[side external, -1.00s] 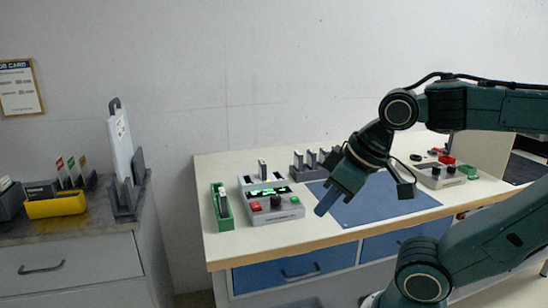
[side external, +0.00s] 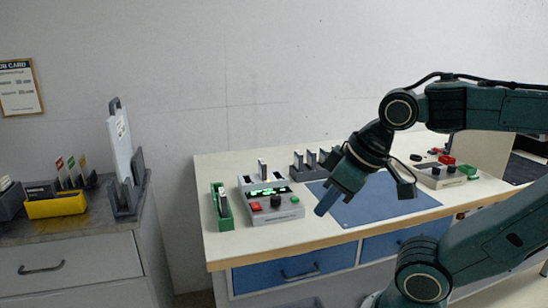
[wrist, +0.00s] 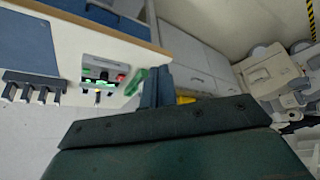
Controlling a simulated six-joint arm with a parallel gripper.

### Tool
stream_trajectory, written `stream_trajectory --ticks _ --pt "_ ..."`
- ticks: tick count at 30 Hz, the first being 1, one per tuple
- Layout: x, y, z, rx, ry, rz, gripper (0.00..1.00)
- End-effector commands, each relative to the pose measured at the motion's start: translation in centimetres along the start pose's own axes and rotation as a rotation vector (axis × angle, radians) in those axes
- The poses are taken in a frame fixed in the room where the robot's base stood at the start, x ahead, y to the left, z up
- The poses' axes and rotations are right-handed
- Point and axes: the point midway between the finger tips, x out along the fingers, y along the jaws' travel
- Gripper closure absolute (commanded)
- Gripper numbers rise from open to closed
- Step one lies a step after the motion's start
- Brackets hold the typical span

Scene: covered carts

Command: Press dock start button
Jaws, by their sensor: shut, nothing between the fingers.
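A grey dock box (side external: 283,213) stands on the bench with a lit green display (side external: 266,191). On its front are a red button (side external: 256,206), a black knob (side external: 276,201) and a small greenish button (side external: 294,199). Which one is the start button cannot be read. The dock also shows in the wrist view (wrist: 105,64), tilted. My gripper (side external: 321,209) is shut and empty, pointing down to the left above the blue mat, to the right of the dock and apart from it. Its fingers (wrist: 157,88) show in the wrist view.
A green holder (side external: 222,207) stands left of the dock. A dark rack with upright modules (side external: 312,165) stands behind the blue mat (side external: 395,205). Another control box (side external: 437,177) is at the right. A grey cabinet (side external: 85,262) stands left, across a gap.

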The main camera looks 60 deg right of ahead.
Motion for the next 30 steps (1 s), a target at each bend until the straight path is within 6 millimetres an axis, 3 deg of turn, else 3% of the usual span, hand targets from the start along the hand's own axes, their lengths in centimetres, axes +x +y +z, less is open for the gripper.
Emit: stream_trajectory --ticks 8,17,30 --pt "0.3 0.3 -0.9 0.023 0.003 0.005 1.00" --pt "2.0 1.9 -4.2 0.117 0.021 0.015 1.00" --pt "5.9 7.5 -9.9 0.330 0.079 0.014 1.00"
